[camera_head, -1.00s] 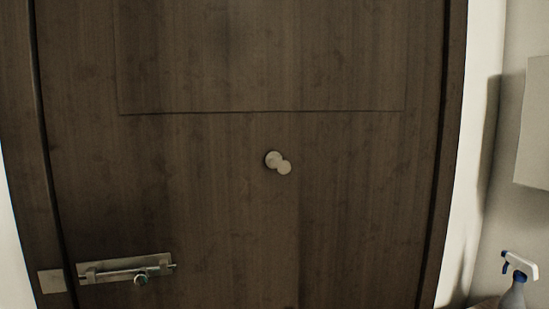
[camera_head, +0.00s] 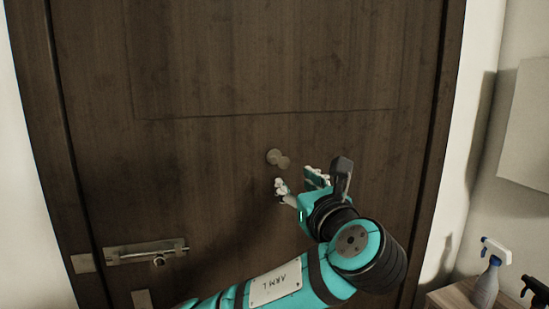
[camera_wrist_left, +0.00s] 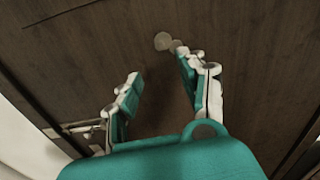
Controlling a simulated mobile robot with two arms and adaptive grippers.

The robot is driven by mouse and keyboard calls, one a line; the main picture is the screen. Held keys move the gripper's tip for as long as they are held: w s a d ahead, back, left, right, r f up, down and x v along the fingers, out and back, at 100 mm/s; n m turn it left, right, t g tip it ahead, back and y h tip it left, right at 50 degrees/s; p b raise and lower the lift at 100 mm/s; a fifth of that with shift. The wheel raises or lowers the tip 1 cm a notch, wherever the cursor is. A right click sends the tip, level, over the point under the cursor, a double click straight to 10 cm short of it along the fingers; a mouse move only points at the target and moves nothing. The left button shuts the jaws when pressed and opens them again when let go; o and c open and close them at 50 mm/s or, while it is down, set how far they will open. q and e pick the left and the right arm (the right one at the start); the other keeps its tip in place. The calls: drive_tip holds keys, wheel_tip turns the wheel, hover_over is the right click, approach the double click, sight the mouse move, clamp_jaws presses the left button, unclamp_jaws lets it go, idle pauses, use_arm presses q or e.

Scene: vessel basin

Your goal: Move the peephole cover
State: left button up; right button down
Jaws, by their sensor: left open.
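The peephole cover (camera_head: 283,163) is a small round metal disc on the dark wooden door, overlapping a second round piece (camera_head: 273,156) at its upper left. In the left wrist view the round metal pieces (camera_wrist_left: 162,41) show near the top, with the lower right one partly behind a fingertip. My left gripper (camera_head: 299,179) is open and empty just below and right of the cover. In the left wrist view its two fingers (camera_wrist_left: 160,73) are spread wide with bare door between them. I cannot tell whether a finger touches the cover. My right gripper is not in view.
A metal slide bolt (camera_head: 145,251) is on the door's lower left. At the lower right, a white and blue spray bottle (camera_head: 487,280) and a dark-topped bottle (camera_head: 535,291) stand on a wooden surface (camera_head: 450,291). The upper door is clear.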

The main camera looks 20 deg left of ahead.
sight(274, 161)
use_arm(q)
drive_tip(key=p+x, duration=0.5)
drive_tip(key=x, duration=0.8)
drive_tip(key=shift+a+r, duration=0.1)
drive_tip(key=shift+r, duration=0.05)
drive_tip(key=shift+w+a, duration=0.25)
drive_tip(key=shift+w, duration=0.1)
clamp_jaws()
